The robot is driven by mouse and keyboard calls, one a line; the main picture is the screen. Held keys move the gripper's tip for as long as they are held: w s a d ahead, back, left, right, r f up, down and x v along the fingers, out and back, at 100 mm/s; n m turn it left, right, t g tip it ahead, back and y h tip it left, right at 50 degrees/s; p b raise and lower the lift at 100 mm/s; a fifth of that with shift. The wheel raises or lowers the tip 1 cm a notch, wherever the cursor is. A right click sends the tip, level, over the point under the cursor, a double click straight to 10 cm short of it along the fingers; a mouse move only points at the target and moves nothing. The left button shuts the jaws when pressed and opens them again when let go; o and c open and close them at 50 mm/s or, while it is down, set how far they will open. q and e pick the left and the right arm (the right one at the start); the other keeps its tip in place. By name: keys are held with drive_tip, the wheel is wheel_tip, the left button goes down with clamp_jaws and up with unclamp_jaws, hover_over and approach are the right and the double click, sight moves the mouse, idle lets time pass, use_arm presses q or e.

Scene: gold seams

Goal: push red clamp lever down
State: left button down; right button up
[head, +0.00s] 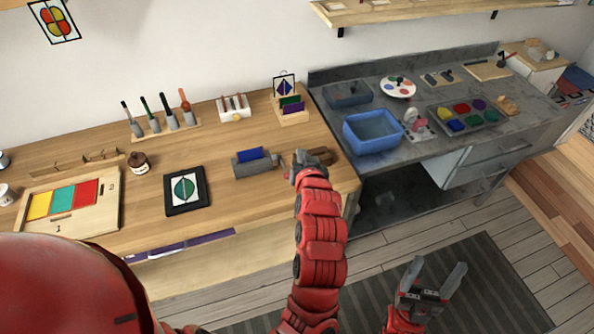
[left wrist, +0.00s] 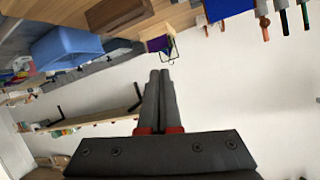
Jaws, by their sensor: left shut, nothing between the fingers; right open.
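A grey clamp block (head: 256,168) holding an upright blue pane (head: 249,154) sits on the wooden bench. A small reddish piece (head: 283,161) shows at its right end and may be the red lever; it is too small to be sure. My left gripper (head: 299,160) is just right of the clamp, close to that end; touching cannot be told. In the left wrist view its fingers (left wrist: 160,95) are shut together and empty. The blue pane (left wrist: 228,8) shows at the top edge there; no red lever is visible. My right gripper (head: 438,278) is open and empty above the floor mat.
A dark brown object (head: 320,156) lies just right of my left gripper. A framed green-circle panel (head: 185,190) lies left of the clamp. A pane rack (head: 291,108) stands behind, and a blue tub (head: 373,132) sits on the grey counter. Bench space before the clamp is clear.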

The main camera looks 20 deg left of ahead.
use_arm(q)
wheel_tip(320, 180, down, 2)
drive_tip(key=s+g, duration=0.2)
drive_tip(key=n+p, duration=0.1)
drive_tip(key=p, duration=0.1)
hover_over(283, 167)
drive_tip(key=d, duration=0.2)
wheel_tip(283, 167, down, 5)
drive_tip(key=shift+s+d+f+p, duration=0.2)
drive_tip(key=shift+s+f+p, duration=0.25)
drive_tip(key=shift+s+f, duration=0.1)
drive_tip(key=shift+s+d+f+p, duration=0.15)
drive_tip(key=shift+s+f+p, duration=0.25)
drive_tip(key=shift+s+f, duration=0.35)
drive_tip(key=shift+s, duration=0.2)
drive_tip(key=shift+f, duration=0.1)
drive_tip(key=shift+w, duration=0.1)
